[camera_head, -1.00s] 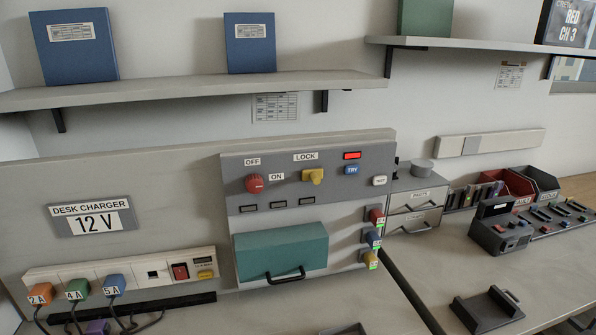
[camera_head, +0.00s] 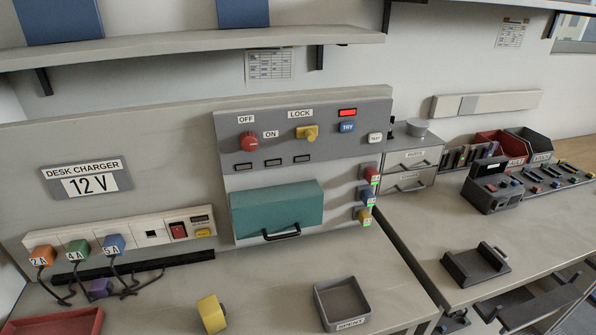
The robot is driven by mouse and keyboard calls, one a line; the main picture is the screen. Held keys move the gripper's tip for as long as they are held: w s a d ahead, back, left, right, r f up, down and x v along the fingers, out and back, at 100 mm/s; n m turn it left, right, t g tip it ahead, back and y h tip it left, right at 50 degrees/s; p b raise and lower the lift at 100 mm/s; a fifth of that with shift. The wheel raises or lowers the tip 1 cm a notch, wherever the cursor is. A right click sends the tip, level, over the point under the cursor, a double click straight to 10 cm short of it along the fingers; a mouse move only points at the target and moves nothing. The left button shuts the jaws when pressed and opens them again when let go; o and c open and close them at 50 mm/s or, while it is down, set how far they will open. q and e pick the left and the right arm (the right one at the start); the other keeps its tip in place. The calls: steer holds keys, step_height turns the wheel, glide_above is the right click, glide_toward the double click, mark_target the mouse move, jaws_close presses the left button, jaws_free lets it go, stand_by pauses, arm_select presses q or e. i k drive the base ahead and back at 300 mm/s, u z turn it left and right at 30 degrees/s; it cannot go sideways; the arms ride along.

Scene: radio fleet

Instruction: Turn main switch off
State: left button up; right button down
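The red round knob (camera_head: 249,141) sits on the grey control panel (camera_head: 340,112), below the OFF label (camera_head: 246,119) and left of the ON label (camera_head: 270,134). It has a small pale mark on its right side, toward ON. To its right, a yellow handle (camera_head: 307,133) sits under the LOCK label (camera_head: 300,114). A red lamp bar (camera_head: 348,113) is above the blue TRY button (camera_head: 347,127). A red rocker switch (camera_head: 178,230) is on the white power strip (camera_head: 130,246). Neither gripper is clearly seen.
A teal cover (camera_head: 277,209) with a black handle is below the panel. A tray labelled SPENT (camera_head: 342,304), a yellow block (camera_head: 212,314) and a red tray (camera_head: 55,322) are on the desk. Orange, green and blue plugs with cables fill the strip's left side. A shelf (camera_head: 190,46) overhangs the panel.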

mark_target(248, 142)
steer(key=u, duration=1.6)
steer(key=k, duration=0.35)
steer(key=z, duration=0.6)
